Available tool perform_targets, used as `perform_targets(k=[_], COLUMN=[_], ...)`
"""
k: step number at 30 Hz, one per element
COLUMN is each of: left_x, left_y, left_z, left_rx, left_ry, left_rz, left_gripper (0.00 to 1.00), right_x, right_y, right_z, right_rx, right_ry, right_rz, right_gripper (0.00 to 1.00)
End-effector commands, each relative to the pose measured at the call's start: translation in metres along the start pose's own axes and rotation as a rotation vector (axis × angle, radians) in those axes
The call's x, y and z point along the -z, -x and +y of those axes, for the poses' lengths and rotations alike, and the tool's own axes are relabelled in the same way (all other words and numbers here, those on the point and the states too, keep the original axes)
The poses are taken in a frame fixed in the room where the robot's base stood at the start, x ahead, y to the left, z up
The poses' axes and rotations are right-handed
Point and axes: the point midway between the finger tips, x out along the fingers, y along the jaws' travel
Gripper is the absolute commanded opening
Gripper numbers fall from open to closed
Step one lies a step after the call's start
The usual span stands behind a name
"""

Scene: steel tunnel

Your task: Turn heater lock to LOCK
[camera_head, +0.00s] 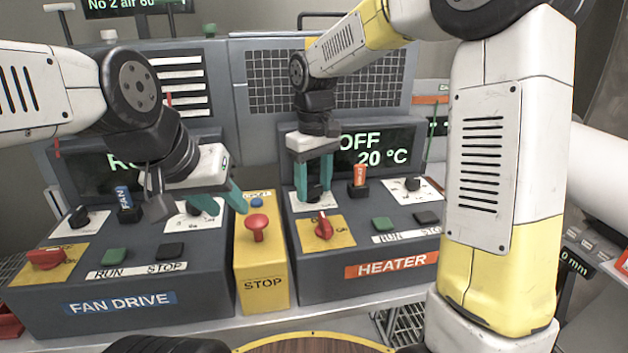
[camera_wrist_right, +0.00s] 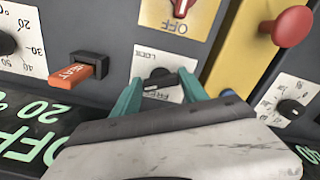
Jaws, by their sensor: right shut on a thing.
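The heater lock is a small black knob (camera_wrist_right: 158,79) on a white plate marked LOCK and FREE. My right gripper (camera_wrist_right: 158,88) has its teal fingers on both sides of it in the right wrist view. In the head view my right gripper (camera_head: 314,196) points down at the lock plate on the heater panel (camera_head: 370,283), and its fingers hide most of the knob. The knob's exact pointer direction is hard to tell. The heater display (camera_head: 375,150) reads OFF and 20 °C. My left gripper (camera_head: 232,208) hangs over the fan drive panel, its teal fingers apart and empty.
Beside the lock stand an orange-tipped heater lever (camera_head: 360,176) and a temperature dial (camera_head: 412,184). A red rotary switch (camera_head: 323,228) is in front of it. A red stop button (camera_head: 257,224) on a yellow box stands between the panels, close to my left fingers.

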Motion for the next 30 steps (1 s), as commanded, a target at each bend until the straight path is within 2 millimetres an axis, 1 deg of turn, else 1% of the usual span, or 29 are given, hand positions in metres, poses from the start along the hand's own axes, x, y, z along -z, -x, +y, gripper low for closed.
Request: perform_targets(k=[3,9,15,21,30], left_x=[0.0,0.0,0.0,0.0,0.0], left_y=[0.0,0.0,0.0,0.0,0.0], left_z=[0.0,0.0,0.0,0.0,0.0], left_rx=[0.0,0.0,0.0,0.0,0.0], left_ry=[0.0,0.0,0.0,0.0,0.0], left_rz=[0.0,0.0,0.0,0.0,0.0], left_gripper=[0.36,0.36,0.36,0.36,0.36], right_x=[0.0004,0.0007,0.0009,0.001,0.001], right_y=[0.0004,0.0005,0.0005,0.0005,0.0005], right_z=[-0.0004,-0.0014,-0.0021,-0.0022,-0.0019], right_rx=[-0.001,0.0,0.0,0.0,0.0], right_ry=[-0.107,-0.268,-0.386,-0.457,-0.49], right_rz=[0.002,0.002,0.002,0.002,0.002], right_gripper=[0.1,0.1,0.1,0.1,0.1])
